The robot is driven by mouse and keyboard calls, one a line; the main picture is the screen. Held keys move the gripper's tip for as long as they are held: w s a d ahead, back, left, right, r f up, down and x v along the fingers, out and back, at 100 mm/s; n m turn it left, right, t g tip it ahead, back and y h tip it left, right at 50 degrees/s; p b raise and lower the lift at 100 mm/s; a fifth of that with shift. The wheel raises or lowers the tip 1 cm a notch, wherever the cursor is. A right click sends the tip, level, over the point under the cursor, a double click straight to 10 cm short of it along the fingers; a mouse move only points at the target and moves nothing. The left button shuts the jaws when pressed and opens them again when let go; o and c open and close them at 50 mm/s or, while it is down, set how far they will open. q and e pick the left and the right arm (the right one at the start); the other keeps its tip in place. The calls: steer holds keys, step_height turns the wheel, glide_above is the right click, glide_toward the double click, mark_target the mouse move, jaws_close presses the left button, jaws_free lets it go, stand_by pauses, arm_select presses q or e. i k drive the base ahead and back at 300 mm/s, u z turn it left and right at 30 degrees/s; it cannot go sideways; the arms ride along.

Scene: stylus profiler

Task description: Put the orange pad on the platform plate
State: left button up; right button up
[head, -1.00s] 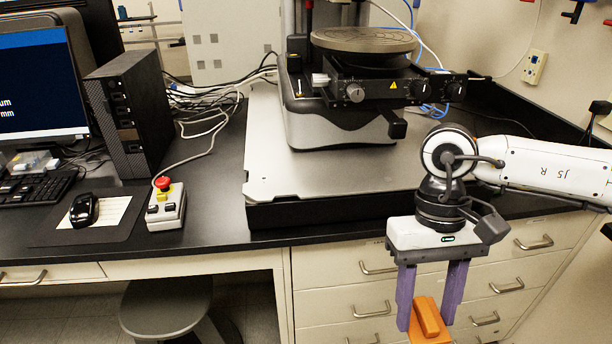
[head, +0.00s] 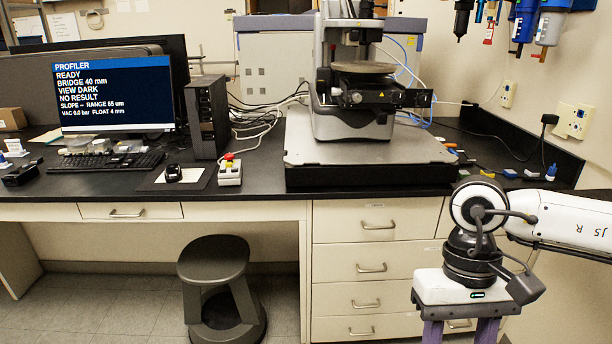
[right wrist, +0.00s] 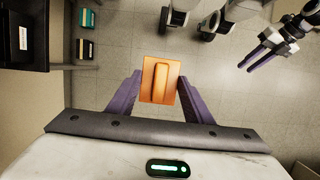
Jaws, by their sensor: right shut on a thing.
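The orange pad (right wrist: 160,80), a flat square with a raised bar, is between the fingertips of my right gripper (right wrist: 154,92), which is shut on it. In the head view the right gripper (head: 460,334) hangs in front of the drawers, its fingers cut off by the bottom edge; the pad is out of that view. The platform plate (head: 301,142) is the wide grey slab on the bench, under the profiler. It is above and left of the right gripper in the picture. My left gripper (right wrist: 258,56) shows only in the right wrist view, its fingers apart and empty.
The profiler (head: 350,122) with its round stage (head: 364,67) stands on the plate. The plate's front left is bare. A control box with a red button (head: 230,172) sits left of it. Small items lie to its right. A stool (head: 222,285) stands below the bench.

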mark_target(310, 153)
steer(key=u, duration=0.65)
steer(key=i, duration=0.6)
steer(key=u, duration=0.8)
steer(key=i, duration=0.8)
steer(key=z, duration=0.85)
steer(key=i, duration=0.6)
steer(key=z, duration=0.7)
